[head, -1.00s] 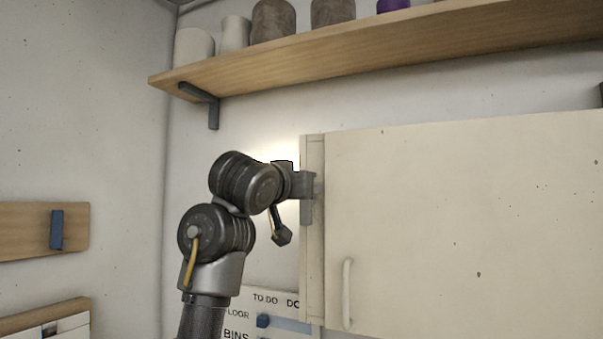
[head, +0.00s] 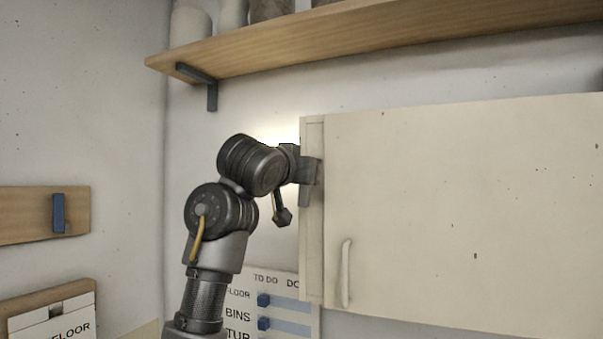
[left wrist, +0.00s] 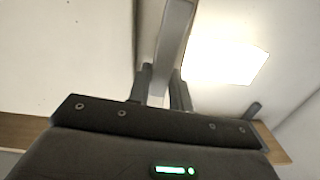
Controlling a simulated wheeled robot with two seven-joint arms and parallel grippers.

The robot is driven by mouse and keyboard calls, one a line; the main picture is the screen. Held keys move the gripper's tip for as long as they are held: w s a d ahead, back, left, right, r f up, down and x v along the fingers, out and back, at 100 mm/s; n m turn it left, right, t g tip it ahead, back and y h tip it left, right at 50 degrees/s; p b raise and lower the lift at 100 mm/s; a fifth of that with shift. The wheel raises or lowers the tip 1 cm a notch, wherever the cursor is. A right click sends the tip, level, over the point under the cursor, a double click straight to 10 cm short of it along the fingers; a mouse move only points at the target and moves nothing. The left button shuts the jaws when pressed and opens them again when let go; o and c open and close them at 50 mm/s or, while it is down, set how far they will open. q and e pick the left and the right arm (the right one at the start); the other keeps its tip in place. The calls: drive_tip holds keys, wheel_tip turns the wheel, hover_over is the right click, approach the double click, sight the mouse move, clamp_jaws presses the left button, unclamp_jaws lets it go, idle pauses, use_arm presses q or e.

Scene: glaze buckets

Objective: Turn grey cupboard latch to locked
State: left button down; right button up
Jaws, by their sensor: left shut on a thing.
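The cream cupboard (head: 460,215) hangs on the wall at the right of the head view, its door closed, with a pale vertical handle (head: 346,272). My left gripper (head: 311,171) is at the cupboard's left edge, above the handle. In the left wrist view its two fingers (left wrist: 162,90) are closed around a grey bar, the latch (left wrist: 176,35). In the head view a grey piece hangs straight down just below the gripper; I cannot tell there where gripper ends and latch begins. My right gripper is out of view.
A wooden shelf (head: 330,48) with several jars runs above the cupboard. A board with labels and blue sliders (head: 264,300) hangs below my left arm. A wooden rail with a blue piece (head: 58,213) is on the left wall.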

use_arm(q)
drive_tip(key=shift+s+d+m, duration=0.1)
drive_tip(key=shift+d+m, duration=0.05)
drive_tip(key=shift+m, duration=0.65)
drive_tip(key=c, duration=1.3)
unclamp_jaws()
drive_tip(key=shift+o, duration=0.2)
drive_tip(key=shift+a, duration=0.2)
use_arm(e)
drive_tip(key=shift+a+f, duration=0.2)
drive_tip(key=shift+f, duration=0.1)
use_arm(q)
drive_tip(key=shift+d, duration=0.1)
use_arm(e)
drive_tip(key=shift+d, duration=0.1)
